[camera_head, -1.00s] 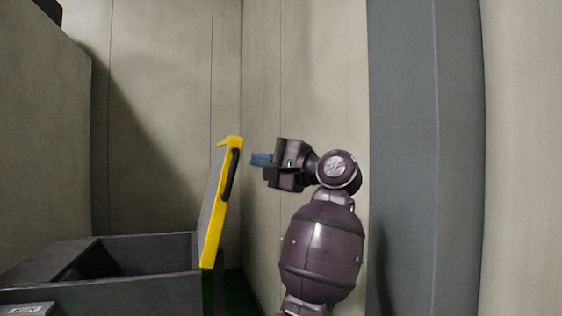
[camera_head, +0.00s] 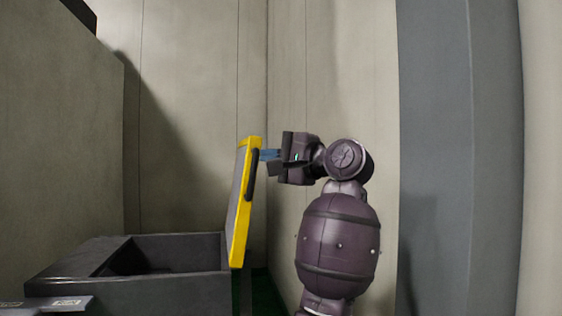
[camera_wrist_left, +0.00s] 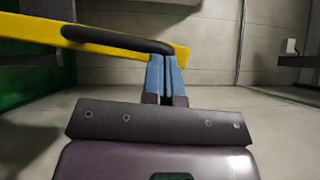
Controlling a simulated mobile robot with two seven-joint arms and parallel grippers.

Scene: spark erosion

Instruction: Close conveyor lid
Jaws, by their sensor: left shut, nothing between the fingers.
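The conveyor lid (camera_head: 241,203), grey with a yellow edge, stands open and nearly upright at the right side of the dark grey conveyor box (camera_head: 183,254). A black handle (camera_head: 251,175) is on its right-hand face. My left gripper (camera_head: 266,155) is shut and empty. Its blue fingertips are at the lid's upper right face, close to the top of the handle; I cannot tell whether they touch. In the left wrist view the shut fingers (camera_wrist_left: 166,74) reach up to the yellow edge (camera_wrist_left: 90,38) and the end of the handle (camera_wrist_left: 118,40). My right gripper is not in view.
The box's opening lies left of the lid. A small labelled plate (camera_head: 68,303) is at its near left. Pale walls (camera_head: 195,110) stand behind, and a grey pillar (camera_head: 437,160) is at the right. A green floor strip (camera_head: 262,290) shows beside the box.

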